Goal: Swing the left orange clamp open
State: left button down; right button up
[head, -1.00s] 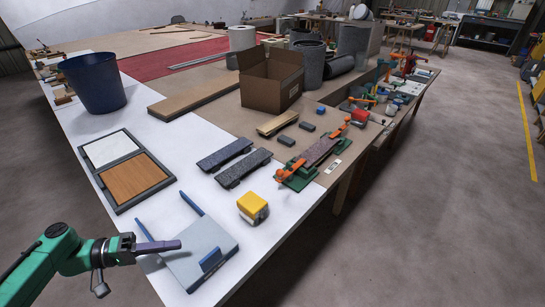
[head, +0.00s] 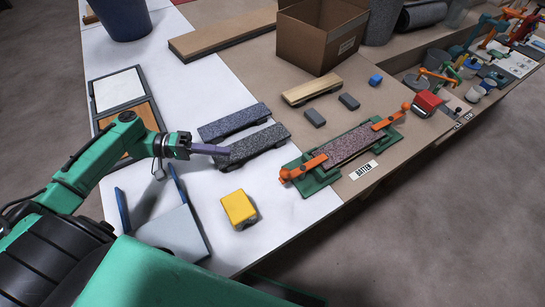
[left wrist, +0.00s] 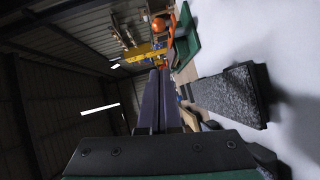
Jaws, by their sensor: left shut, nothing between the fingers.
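The left orange clamp (head: 303,167) lies across the near-left end of a speckled batten (head: 345,148) on a green fixture (head: 316,185). A second orange clamp (head: 392,117) sits at the batten's far right end. My left gripper (head: 224,150) is shut and empty, its purple fingers pointing right toward the fixture. It appears over the dark speckled blocks, left of the left clamp and apart from it. In the left wrist view the shut fingers (left wrist: 158,88) point toward a green part (left wrist: 187,45) with orange beside it. My right gripper is not in view.
A yellow block (head: 239,208) stands left of the fixture near the table edge. Two dark speckled blocks (head: 250,145) lie behind it. A wooden block (head: 312,91), small grey blocks and a cardboard box (head: 320,38) are farther back.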

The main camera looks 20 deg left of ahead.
pick_arm(q)
jog(key=p+x, duration=0.1)
jog(key=x, duration=0.3)
jog(key=s+p+x, duration=0.1)
jog(key=x, duration=0.3)
jog(key=p+x, duration=0.1)
jog(key=x, duration=0.3)
jog(key=shift+s+d, duration=0.35)
jog(key=shift+d, duration=0.2)
jog(key=shift+s+d+f, duration=0.25)
jog(key=shift+d, duration=0.1)
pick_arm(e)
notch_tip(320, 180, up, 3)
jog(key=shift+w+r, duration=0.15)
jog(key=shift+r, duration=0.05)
pick_arm(q)
jog(key=shift+p, duration=0.3)
